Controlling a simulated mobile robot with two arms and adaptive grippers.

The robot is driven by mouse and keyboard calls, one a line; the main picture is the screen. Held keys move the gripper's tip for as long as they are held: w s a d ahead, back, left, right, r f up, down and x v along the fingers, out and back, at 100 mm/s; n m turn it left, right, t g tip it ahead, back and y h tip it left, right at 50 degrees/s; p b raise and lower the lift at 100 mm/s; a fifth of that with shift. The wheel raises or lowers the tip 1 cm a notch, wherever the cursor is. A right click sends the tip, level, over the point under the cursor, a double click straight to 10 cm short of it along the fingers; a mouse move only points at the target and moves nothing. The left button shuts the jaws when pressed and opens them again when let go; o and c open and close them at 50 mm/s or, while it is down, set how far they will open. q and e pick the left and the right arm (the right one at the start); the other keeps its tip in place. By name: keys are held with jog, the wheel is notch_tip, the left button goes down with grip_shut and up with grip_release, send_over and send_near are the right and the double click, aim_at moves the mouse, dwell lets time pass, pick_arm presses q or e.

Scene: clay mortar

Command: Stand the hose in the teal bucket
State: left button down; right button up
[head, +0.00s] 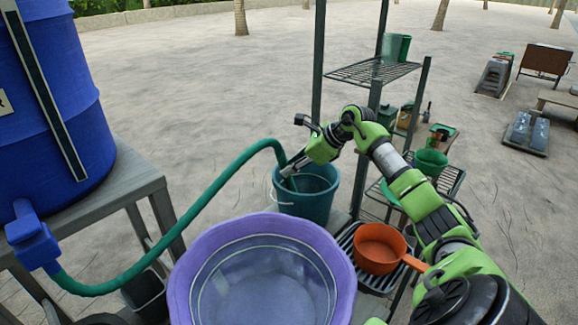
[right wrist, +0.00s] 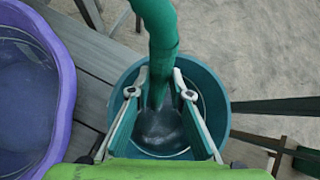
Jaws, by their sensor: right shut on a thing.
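The green hose (head: 215,192) runs from the blue tap (head: 35,240) on the barrel and arches over to the teal bucket (head: 318,205). My right gripper (head: 288,170) is shut on the hose near its free end, above the bucket's opening. In the right wrist view the hose (right wrist: 160,45) passes down between the fingers (right wrist: 160,95). Its lower end points into the teal bucket (right wrist: 217,92), over a grey, watery-looking inside. I cannot tell whether the end touches the bottom. My left gripper is not in view.
A purple tub (head: 340,255) stands just in front of the bucket. An orange pan (head: 378,250) sits on the low rack to the right. A dark metal shelf (head: 372,72) rises behind my right arm. The blue barrel (head: 70,120) stands on a grey stand at left.

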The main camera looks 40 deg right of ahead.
jog(key=shift+f, duration=0.15)
jog(key=o, duration=1.1)
jog(key=shift+c, duration=0.2)
jog(key=o, duration=0.8)
jog(key=shift+w+a+r+b+v, duration=0.1)
jog(key=shift+w+r+b+v, duration=0.05)
jog(key=shift+v, duration=1.6)
jog(key=shift+w+a+r+b+v, duration=0.1)
jog(key=shift+r+b+v, duration=0.1)
jog(key=shift+v, duration=1.55)
jog(key=shift+w+r+b+v, duration=0.1)
jog(key=shift+w+b+v, duration=0.05)
jog(key=shift+v, duration=1.65)
